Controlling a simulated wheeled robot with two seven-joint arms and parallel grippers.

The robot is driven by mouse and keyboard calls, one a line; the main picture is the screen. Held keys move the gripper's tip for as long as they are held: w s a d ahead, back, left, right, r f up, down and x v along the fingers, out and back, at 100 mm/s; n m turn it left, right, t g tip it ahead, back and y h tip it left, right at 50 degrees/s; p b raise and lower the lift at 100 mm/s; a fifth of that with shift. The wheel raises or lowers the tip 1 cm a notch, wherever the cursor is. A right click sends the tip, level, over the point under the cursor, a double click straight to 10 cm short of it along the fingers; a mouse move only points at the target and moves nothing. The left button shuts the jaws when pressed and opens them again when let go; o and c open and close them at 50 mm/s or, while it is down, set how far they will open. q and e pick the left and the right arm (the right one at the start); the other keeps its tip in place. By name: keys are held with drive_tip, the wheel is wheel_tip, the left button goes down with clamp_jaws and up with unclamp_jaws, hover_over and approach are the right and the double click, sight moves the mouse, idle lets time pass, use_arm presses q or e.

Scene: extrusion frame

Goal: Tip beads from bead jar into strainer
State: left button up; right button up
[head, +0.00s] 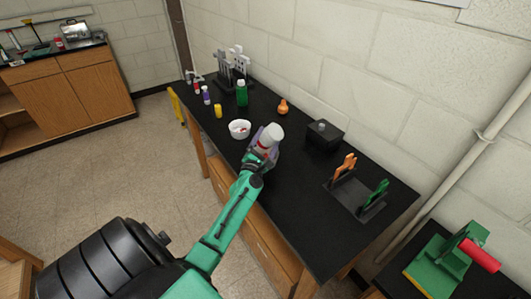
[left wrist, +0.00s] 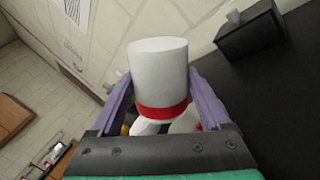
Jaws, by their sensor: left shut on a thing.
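My left gripper (head: 264,141) has purple fingers and is shut on a white jar with a red band (head: 271,136), which I take for the bead jar. The jar is held above the black bench and leans in the head view. It fills the middle of the left wrist view (left wrist: 158,70), between the two fingers. No beads show. A small white bowl (head: 240,129) with something red in it stands on the bench just left of the jar; it may be the strainer, but I cannot see holes. My right gripper is not in view.
A green bottle (head: 242,94), a yellow container (head: 218,111) and an orange flask (head: 283,106) stand farther back. A dark box (head: 324,135) is right of the jar. A rack with orange and green tools (head: 356,195) is nearer. Bare bench lies between.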

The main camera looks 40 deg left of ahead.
use_arm(q)
drive_tip(key=shift+s+a+f+n+g+p, duration=0.15)
drive_tip(key=shift+a+n+p, duration=0.3)
drive_tip(key=shift+n, duration=0.5)
drive_tip(key=shift+w+a+r+n+g+p, duration=0.1)
drive_tip(key=shift+a+n+g+p, duration=0.25)
drive_tip(key=shift+n, duration=0.55)
drive_tip(key=shift+s+a+f+n+g+p, duration=0.1)
drive_tip(key=shift+a+n+p, duration=0.35)
drive_tip(key=shift+n, duration=0.5)
idle(0.5)
drive_tip(key=shift+d, duration=0.1)
idle(0.8)
